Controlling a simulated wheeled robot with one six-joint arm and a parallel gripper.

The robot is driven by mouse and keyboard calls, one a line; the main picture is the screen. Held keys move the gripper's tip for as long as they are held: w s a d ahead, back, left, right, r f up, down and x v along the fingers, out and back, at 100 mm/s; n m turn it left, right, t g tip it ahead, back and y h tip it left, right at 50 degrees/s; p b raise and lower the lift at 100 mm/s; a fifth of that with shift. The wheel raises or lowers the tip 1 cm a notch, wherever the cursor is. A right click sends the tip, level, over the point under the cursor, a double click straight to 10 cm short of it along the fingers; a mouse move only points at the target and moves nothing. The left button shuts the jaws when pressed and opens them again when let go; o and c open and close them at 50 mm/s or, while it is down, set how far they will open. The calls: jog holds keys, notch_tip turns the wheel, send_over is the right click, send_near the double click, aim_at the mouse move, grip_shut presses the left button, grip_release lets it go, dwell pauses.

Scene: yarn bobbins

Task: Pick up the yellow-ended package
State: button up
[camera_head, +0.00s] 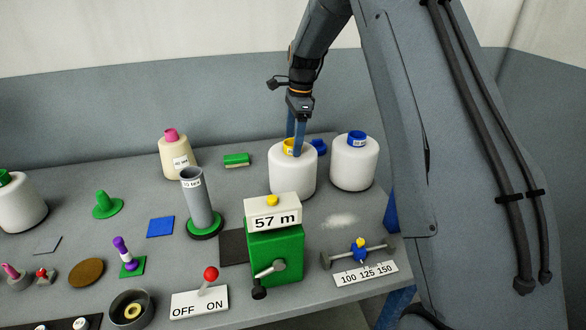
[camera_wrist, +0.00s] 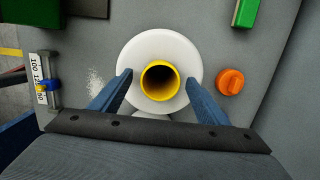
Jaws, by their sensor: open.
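The yellow-ended package (camera_head: 292,172) is a white yarn bobbin with a yellow tube end, standing upright at the back right of the table. In the wrist view the package (camera_wrist: 143,52) is seen from above, its yellow ring around a dark hole. My gripper (camera_head: 295,142) is open, pointing down over the package. In the wrist view my gripper (camera_wrist: 157,79) has one blue finger on each side of the yellow end, with gaps between. Whether the fingertips touch the white yarn cannot be told.
A blue-ended bobbin (camera_head: 353,165) stands close on the right. An orange knob-like object (camera_wrist: 231,81) lies beside the package. A green counter box (camera_head: 276,255) marked "57 m" stands in front. A grey post (camera_head: 197,205) and a pink-ended cone (camera_head: 178,160) are left.

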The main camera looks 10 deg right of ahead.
grip_shut()
dwell(0.3)
jog(key=shift+r, duration=0.1)
notch_tip(320, 180, up, 18)
jog(key=b, duration=0.5)
jog(key=shift+r, duration=0.1)
dwell(0.4)
